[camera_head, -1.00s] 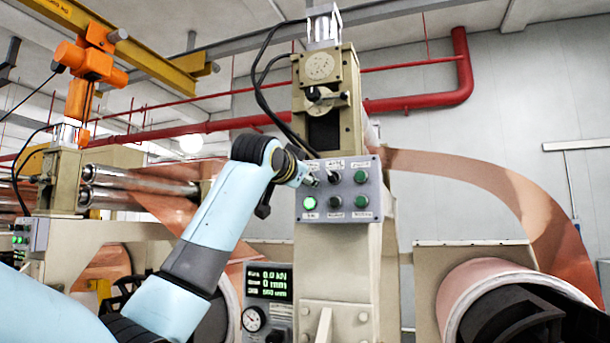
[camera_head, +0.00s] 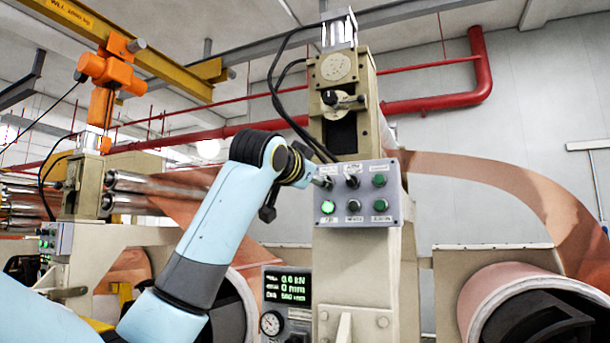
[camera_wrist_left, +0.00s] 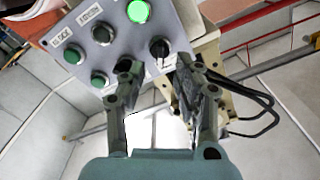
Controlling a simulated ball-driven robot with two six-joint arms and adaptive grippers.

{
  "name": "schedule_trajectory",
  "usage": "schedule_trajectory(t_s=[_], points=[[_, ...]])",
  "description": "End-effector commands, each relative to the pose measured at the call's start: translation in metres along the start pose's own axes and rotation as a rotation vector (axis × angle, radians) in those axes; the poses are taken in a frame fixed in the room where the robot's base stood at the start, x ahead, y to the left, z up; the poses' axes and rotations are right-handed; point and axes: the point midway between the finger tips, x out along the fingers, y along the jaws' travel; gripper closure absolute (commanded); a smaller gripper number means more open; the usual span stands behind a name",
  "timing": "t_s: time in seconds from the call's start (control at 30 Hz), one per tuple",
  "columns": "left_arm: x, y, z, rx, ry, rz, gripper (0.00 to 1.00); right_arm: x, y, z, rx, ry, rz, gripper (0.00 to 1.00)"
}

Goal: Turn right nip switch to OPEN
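A grey control panel (camera_head: 360,213) is on the beige machine post, with two rows of controls. A black selector switch (camera_head: 352,181) is at its top middle. Another black selector, at top left, is mostly hidden by my gripper in the head view but shows in the left wrist view (camera_wrist_left: 159,48). The labels are too small to read, so I cannot tell which is the right nip switch. My left gripper (camera_head: 323,181) is at the panel's top left corner. In the left wrist view its fingers (camera_wrist_left: 156,66) are open either side of the top left selector. My right gripper is out of view.
The panel has a lit green button (camera_head: 328,207), and dark green buttons (camera_head: 379,180) on its right. A display (camera_head: 287,288) and gauge (camera_head: 270,323) are below. Black cables (camera_head: 279,95) hang above the gripper. A copper roll (camera_head: 490,290) is at right.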

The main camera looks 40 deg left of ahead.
Motion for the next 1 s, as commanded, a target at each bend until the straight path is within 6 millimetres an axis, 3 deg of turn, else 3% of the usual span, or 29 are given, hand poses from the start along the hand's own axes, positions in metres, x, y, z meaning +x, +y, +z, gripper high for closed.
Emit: schedule_trajectory(t_s=[0.2, 0.33, 1.0], points=[[-0.046, 0.000, 0.000, 0.004, 0.002, 0.000, 0.68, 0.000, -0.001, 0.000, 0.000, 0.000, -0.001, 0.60], [-0.062, 0.000, 0.000, 0.002, 0.000, 0.000, 0.68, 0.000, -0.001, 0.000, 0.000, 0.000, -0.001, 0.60], [-0.069, 0.002, 0.002, 0.000, -0.002, 0.003, 0.68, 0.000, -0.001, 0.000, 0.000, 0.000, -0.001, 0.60]])
